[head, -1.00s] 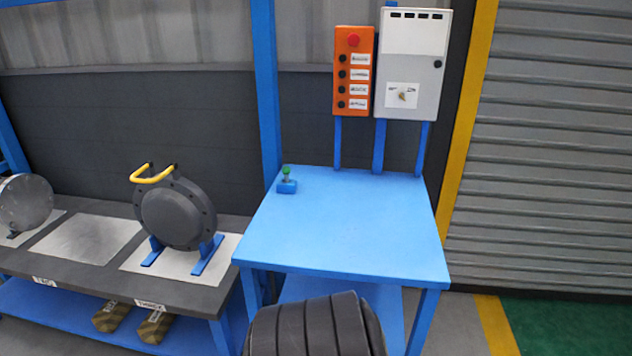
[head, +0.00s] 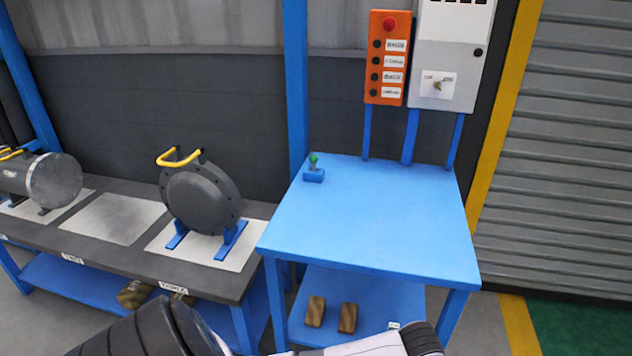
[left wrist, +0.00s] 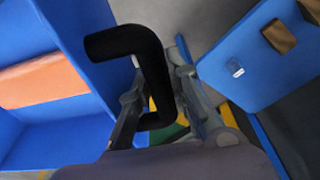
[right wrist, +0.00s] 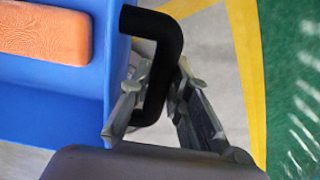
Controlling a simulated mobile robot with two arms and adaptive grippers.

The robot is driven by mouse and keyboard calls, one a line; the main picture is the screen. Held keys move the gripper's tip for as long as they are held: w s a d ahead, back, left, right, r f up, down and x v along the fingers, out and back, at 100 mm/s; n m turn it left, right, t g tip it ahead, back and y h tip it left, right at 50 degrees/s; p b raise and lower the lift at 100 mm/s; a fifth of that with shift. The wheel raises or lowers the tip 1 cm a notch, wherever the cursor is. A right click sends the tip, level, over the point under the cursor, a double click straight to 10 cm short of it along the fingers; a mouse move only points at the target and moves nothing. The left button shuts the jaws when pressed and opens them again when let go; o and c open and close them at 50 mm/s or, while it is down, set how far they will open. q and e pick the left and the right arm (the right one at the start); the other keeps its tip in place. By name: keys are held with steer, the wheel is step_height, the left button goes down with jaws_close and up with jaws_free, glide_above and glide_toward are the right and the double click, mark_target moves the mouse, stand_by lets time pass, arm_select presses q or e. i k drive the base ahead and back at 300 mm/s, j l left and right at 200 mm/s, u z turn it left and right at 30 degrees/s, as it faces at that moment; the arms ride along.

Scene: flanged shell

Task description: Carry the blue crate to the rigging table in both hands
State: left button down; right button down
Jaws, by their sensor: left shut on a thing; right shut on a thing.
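The blue crate shows only in the wrist views. Its blue wall (left wrist: 75,20) is at left in the left wrist view, with an orange block (left wrist: 42,80) inside. My left gripper (left wrist: 160,78) is shut on one of its black handles (left wrist: 125,40). In the right wrist view the crate's blue side (right wrist: 75,100) is at left, and my right gripper (right wrist: 163,78) is shut on another black handle (right wrist: 150,25). The head view shows neither crate nor fingers. A blue table (head: 375,215) stands ahead; I cannot tell whether it is the rigging table.
The blue table carries a small green-topped button box (head: 313,172) and an orange control panel (head: 386,60). Its lower shelf (head: 378,295) holds brown blocks. Its top is otherwise clear. A dark bench (head: 150,258) with flanged parts stands to its left; one pale plate (head: 112,218) is empty.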

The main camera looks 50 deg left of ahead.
mark_target(371, 215)
steer(key=u, duration=1.2)
